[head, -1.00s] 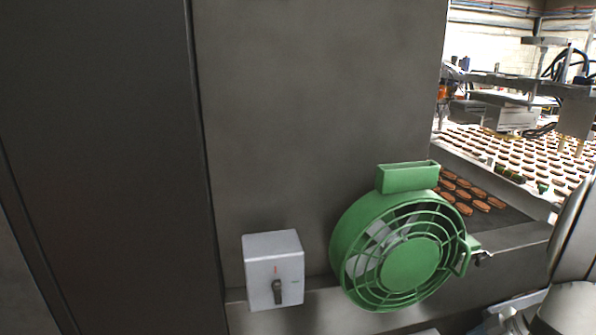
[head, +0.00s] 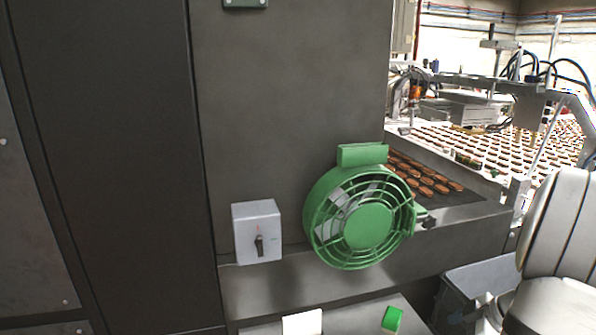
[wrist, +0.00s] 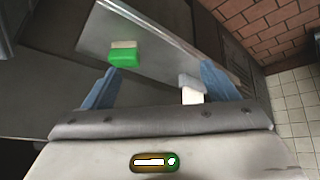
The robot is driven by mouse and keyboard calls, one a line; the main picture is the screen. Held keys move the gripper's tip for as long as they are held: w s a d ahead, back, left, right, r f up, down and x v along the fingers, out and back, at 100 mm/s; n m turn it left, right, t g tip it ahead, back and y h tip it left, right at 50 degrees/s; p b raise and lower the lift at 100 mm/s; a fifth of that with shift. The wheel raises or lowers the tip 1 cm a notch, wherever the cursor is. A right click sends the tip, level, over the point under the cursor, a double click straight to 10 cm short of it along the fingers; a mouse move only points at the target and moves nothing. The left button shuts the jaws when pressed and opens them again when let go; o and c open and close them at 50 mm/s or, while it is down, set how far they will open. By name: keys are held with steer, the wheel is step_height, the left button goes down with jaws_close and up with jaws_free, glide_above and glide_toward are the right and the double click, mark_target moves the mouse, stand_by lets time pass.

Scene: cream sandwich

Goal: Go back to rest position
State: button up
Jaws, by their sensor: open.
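My gripper (wrist: 158,72) shows in the wrist view with its two blue fingers spread wide apart. No object is clasped between them. Past the fingers, a green block with a beige side (wrist: 124,56) lies on a grey metal surface (wrist: 150,25). A pale grey and white piece (wrist: 192,88) shows beside the right finger; I cannot tell whether it touches it. In the head view, my pale arm is at the right edge, and the gripper's fingers cannot be made out.
A green caged fan (head: 365,220) and a grey switch box (head: 257,232) are on the dark machine front. A green piece (head: 392,319) and a white piece (head: 302,323) lie on a low surface below. Rows of biscuits (head: 425,180) fill the conveyor behind. Tiled floor (wrist: 295,105) is at right.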

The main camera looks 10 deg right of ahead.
steer(key=w+a+r+m+t+h, duration=0.2)
steer(key=w+r+h, duration=0.2)
steer(key=w+r, duration=0.25)
steer(key=w+a+r+m+t+h, duration=0.2)
steer(key=w+r+m+t+h, duration=0.15)
steer(key=w+r, duration=0.3)
steer(key=s+a+m+g+y+p, duration=0.1)
steer(key=s+a+g, duration=0.3)
steer(key=s+a, duration=0.5)
steer(key=s+a+m+g+y+p, duration=0.2)
steer(key=s+a, duration=0.7)
steer(key=a, duration=0.6)
steer(key=shift+s+f+m+g, duration=0.15)
steer(key=shift+f+m+g, duration=0.1)
steer(key=shift+m+g, duration=0.6)
steer(key=shift+d, duration=0.1)
